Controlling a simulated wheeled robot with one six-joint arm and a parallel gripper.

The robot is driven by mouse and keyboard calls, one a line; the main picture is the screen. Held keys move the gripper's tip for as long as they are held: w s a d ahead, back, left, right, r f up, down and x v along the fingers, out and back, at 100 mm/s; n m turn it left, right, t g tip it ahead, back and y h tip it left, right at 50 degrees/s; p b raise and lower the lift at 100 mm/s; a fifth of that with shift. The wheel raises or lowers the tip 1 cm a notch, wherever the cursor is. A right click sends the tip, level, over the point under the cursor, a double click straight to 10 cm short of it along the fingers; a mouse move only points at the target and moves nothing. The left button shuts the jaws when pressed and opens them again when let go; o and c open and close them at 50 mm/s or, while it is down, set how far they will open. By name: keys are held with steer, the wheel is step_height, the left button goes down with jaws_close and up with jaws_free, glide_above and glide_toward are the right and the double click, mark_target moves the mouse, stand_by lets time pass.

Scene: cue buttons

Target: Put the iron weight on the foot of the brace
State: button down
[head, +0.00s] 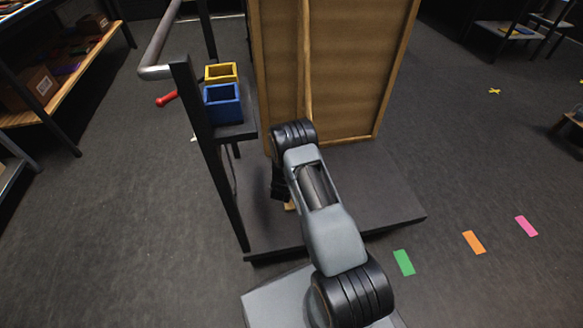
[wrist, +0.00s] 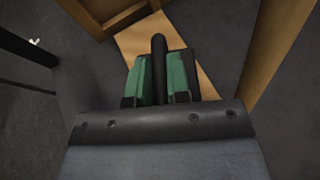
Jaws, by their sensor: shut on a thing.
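My gripper (wrist: 162,82) is shut on the dark iron weight (wrist: 158,50), whose upright bar shows between the green finger pads in the wrist view. The weight's lower part is mostly hidden by the fingers. The tan wooden foot of the brace (wrist: 138,38) lies below and around the weight in that view. I cannot tell whether the weight touches it. In the head view, the brace (head: 306,65) is a thin wooden strut on the back of a framed flat panel (head: 355,70). A bit of its foot (head: 290,206) shows beside my arm, which hides the weight.
The panel stands on a dark cart platform (head: 385,205) with a metal handle (head: 160,45). A yellow bin (head: 221,72) and a blue bin (head: 222,107) sit on a side shelf at left. Green (head: 403,262), orange (head: 474,242) and pink (head: 526,226) floor markers lie at right.

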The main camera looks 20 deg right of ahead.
steer(key=shift+w+f+b, duration=0.15)
steer(key=shift+f+b, duration=0.65)
steer(key=shift+f, duration=1.05)
steer(key=c, duration=1.5)
jaws_free()
steer(key=shift+s+f, duration=0.2)
steer(key=shift+f, duration=0.15)
steer(key=shift+c, duration=0.2)
steer(key=o, duration=0.4)
steer(key=shift+o, duration=0.2)
steer(key=shift+r, duration=0.1)
